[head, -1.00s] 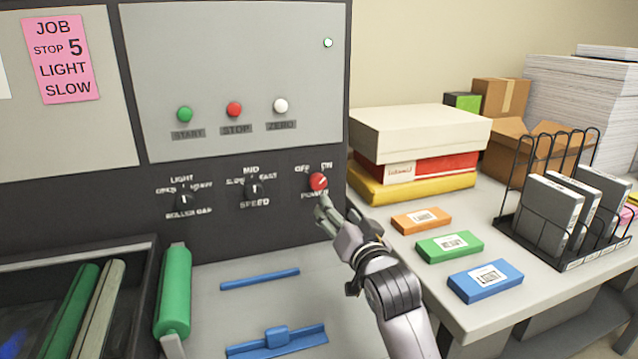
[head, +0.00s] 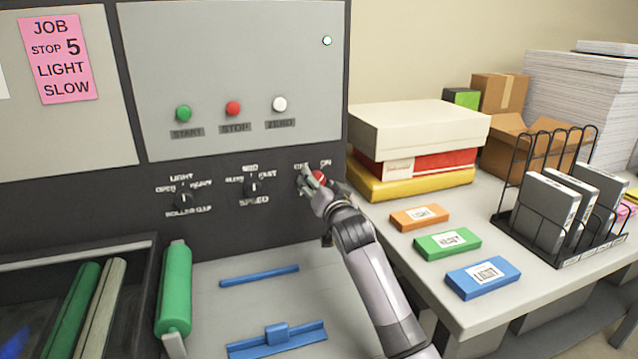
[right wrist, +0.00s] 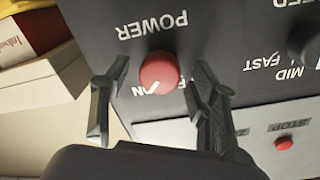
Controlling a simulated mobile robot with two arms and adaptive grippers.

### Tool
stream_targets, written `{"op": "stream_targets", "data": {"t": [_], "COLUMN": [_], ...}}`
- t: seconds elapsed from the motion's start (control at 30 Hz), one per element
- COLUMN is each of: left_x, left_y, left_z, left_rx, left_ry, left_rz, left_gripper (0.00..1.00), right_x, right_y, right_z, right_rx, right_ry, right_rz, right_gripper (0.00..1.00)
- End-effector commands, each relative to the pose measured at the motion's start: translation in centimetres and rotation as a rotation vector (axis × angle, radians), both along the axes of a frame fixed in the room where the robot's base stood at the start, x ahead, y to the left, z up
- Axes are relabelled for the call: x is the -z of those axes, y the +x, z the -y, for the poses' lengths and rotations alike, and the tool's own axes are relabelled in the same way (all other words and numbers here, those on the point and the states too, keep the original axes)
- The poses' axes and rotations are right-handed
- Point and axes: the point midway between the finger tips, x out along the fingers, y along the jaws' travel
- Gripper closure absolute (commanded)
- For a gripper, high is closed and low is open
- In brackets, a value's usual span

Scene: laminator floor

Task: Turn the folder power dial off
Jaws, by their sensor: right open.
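The red power dial (head: 319,177) is on the dark front panel, under the OFF and ON labels, and my right gripper partly hides it in the head view. In the right wrist view the dial (right wrist: 158,72) shows a short white mark pointing toward the ON label. My right gripper (head: 312,182) is open at the dial. In the right wrist view the fingers of the right gripper (right wrist: 161,75) stand on either side of the dial, with visible gaps. My left gripper is not in view.
The speed dial (head: 254,187) and roller gap dial (head: 184,200) are to the left. Start (head: 183,113), stop (head: 233,108) and zero (head: 280,104) buttons sit above. A side table at right holds boxes, coloured blocks and a wire rack (head: 497,222).

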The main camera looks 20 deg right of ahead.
Motion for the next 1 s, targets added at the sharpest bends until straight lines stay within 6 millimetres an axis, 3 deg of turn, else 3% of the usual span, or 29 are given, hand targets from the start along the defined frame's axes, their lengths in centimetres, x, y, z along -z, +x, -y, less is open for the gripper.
{"op": "stream_targets", "data": {"t": [0.2, 0.9, 1.0], "left_x": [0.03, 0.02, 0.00], "left_y": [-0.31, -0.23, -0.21], "left_z": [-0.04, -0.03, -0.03], "left_rx": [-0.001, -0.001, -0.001], "left_ry": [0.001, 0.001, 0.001], "left_rz": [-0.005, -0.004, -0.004], "left_gripper": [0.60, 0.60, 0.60], "right_x": [-0.02, -0.01, -0.01], "right_y": [-0.01, -0.03, -0.03], "right_z": [-0.01, 0.00, 0.00], "right_rx": [0.000, 0.000, 0.000], "right_ry": [0.000, 0.000, -0.002], "right_rz": [0.000, 0.000, 0.000], "right_gripper": [0.47, 0.94, 0.94]}}
